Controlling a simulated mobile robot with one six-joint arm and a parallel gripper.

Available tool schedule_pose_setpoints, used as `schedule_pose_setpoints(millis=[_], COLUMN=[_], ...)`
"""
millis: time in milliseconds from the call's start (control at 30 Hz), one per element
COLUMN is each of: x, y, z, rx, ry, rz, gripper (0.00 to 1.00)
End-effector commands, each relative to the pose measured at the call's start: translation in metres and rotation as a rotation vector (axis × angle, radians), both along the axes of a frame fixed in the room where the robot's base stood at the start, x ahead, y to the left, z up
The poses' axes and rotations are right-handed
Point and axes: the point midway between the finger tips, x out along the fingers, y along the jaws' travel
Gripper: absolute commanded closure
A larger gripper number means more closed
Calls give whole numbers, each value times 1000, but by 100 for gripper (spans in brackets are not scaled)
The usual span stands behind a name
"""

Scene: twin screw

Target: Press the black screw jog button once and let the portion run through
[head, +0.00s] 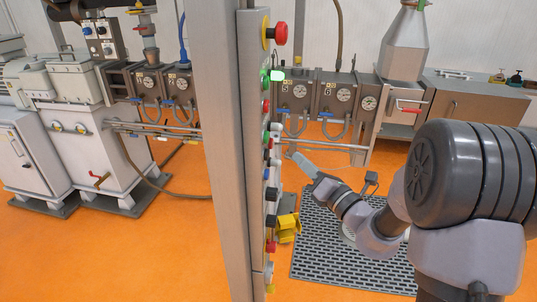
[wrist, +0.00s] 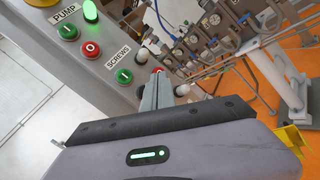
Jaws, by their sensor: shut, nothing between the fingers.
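The control panel (head: 244,150) stands edge-on in the head view, its buttons facing right. Several dark buttons (head: 272,194) stick out along it; I cannot tell which is the black screw jog button. In the wrist view the panel (wrist: 105,62) shows the PUMP and SCREWS labels, green buttons (wrist: 124,76) and a red button (wrist: 91,49). My gripper (head: 298,158) is shut and empty, pointing towards the panel with a small gap visible in the head view. In the wrist view its fingers (wrist: 157,88) cover part of the panel beyond SCREWS.
A red emergency stop (head: 281,33) and a lit green lamp (head: 277,75) stick out high on the panel. The twin-screw machine (head: 320,95) runs behind it. A yellow object (head: 287,228) sits below the buttons. A grey grating (head: 335,255) covers the orange floor.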

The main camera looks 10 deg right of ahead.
Motion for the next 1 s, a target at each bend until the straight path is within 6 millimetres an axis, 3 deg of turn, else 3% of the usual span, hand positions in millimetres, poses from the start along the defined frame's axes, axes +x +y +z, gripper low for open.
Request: schedule_pose_setpoints(millis=[100, 333, 1000], x=[5, 12, 14], y=[18, 39, 43], z=[0, 1, 0], rx=[0, -1, 0], ry=[1, 1, 1], rz=[4, 2, 1], gripper=[100, 100, 100])
